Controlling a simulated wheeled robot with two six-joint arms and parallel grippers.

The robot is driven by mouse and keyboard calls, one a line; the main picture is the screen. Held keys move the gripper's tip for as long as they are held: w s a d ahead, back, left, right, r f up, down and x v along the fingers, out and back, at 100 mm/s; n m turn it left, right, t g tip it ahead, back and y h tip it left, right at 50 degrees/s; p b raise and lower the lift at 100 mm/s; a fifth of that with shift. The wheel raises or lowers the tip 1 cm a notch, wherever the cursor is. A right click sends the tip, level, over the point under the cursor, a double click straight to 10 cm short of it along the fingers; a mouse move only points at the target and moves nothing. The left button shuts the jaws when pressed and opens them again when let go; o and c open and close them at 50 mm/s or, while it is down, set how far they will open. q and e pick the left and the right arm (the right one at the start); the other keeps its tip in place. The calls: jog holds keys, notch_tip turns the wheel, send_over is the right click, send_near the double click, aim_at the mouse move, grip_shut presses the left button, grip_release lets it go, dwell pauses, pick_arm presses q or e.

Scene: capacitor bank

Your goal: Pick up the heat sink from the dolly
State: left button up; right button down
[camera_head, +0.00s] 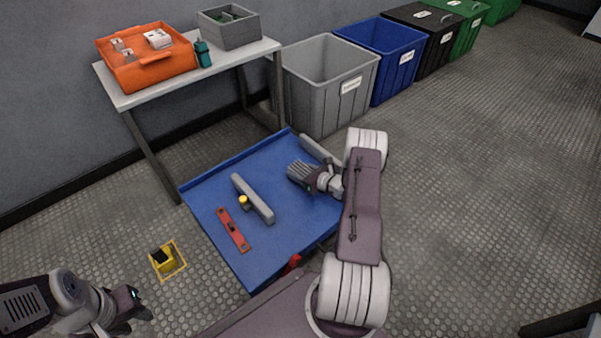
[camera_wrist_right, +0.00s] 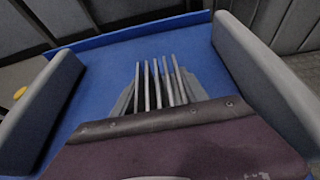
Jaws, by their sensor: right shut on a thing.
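The heat sink (camera_head: 300,172) is a grey finned block over the right part of the blue dolly (camera_head: 279,223). My right gripper (camera_head: 313,180) is shut on the heat sink, coming from its right side. I cannot tell whether the heat sink touches the deck. My left gripper (camera_head: 135,306) is at the lower left, away from the dolly, with nothing visible in it.
Two grey bars stand on the dolly, one left (camera_head: 252,198) and one right (camera_head: 318,150) of the heat sink. A red level-like tool (camera_head: 233,230) and a yellow-capped item (camera_head: 244,202) lie left. A table (camera_head: 215,72) and several bins stand behind. A yellow item (camera_head: 167,260) lies on the floor.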

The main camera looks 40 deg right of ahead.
aim_at(301, 168)
notch_tip(301, 168, up, 5)
jog(key=p, duration=0.4)
jog(key=shift+s+d, duration=0.15)
jog(key=d+p+v, duration=0.2)
jog(key=p+v, duration=0.5)
jog(key=v, duration=0.5)
jog(key=shift+w+d+r, duration=0.2)
jog(key=shift+d+r, duration=0.05)
jog(key=shift+r, duration=0.2)
